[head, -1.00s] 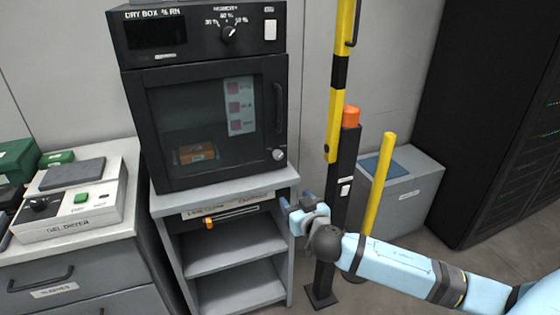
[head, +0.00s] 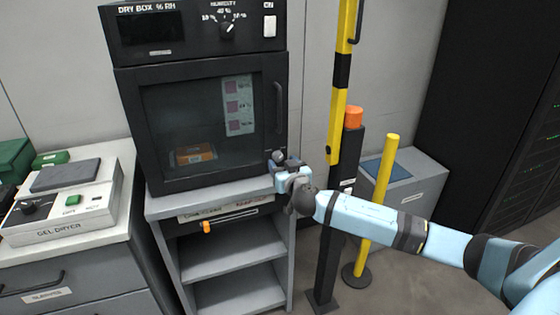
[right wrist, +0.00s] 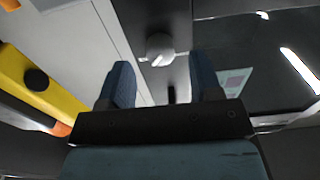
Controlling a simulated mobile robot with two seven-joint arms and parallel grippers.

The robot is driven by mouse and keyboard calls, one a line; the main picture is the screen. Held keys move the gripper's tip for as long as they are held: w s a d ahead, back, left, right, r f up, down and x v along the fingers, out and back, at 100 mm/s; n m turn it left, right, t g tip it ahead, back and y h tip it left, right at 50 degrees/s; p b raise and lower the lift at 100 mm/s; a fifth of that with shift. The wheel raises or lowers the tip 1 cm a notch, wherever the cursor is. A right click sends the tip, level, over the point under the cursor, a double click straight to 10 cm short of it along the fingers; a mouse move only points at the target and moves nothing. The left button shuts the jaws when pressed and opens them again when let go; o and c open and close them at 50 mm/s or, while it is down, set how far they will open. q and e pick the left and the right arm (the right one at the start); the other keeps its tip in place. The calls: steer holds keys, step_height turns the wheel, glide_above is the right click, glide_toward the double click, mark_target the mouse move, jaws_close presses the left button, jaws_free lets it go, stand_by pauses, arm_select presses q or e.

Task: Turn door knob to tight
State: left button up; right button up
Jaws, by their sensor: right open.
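The dry box (head: 128,130) is a black cabinet with a shut glass door (head: 205,120). Its small silver door knob (head: 279,156) is at the door's lower right corner, partly hidden by my right gripper. In the right wrist view, the round knob (right wrist: 160,48) lies ahead of and between the two blue fingers. My right gripper (head: 285,164) is open and empty beside the knob; in the right wrist view its fingers (right wrist: 163,68) show apart, with no clear contact with the knob. My left gripper is not in view.
Below the box, a shelf unit (head: 232,262) has a labelled strip with an orange marker (head: 208,227). Yellow and black posts (head: 341,90) stand right of the box, near my right arm. A gel dryer (head: 70,205) is on the left counter.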

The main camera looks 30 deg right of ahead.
mark_target(278, 156)
steer(key=shift+x, duration=1.35)
steer(key=shift+c, duration=0.4)
steer(key=c, duration=0.9)
steer(key=shift+o, duration=0.2)
steer(key=shift+a, duration=0.1)
